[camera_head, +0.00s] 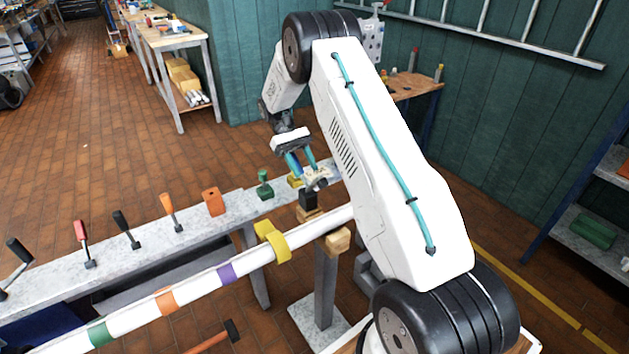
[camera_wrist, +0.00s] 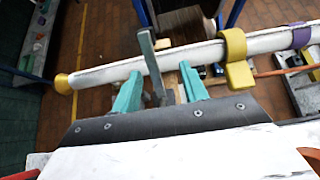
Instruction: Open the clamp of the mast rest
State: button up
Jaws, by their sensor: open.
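The mast is a long white tube (camera_head: 195,287) with coloured bands, resting on the mast rest, whose grey post (camera_head: 325,285) has wooden blocks at its top. The clamp (camera_head: 308,198) shows as a dark block with grey metal parts, beside my gripper and partly hidden by my arm. My gripper (camera_head: 306,172) is open, its teal fingers pointing down at the clamp. I cannot tell whether a finger touches the lever.
A yellow collar (camera_head: 272,242) sits around the mast. A grey bench (camera_head: 150,243) behind the mast carries several upright levers, an orange block (camera_head: 213,201) and a green handle (camera_head: 264,185). Shelving (camera_head: 590,230) stands at the right.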

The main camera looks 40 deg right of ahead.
aim_at(315, 181)
jog(key=s, duration=0.3)
jog(key=s+a, duration=0.1)
jog(key=s, duration=0.2)
jog(key=s+a, duration=0.1)
jog(key=s, duration=0.2)
jog(key=shift+a+r, duration=0.1)
jog(key=shift+r, duration=0.3)
jog(key=shift+w, duration=0.1)
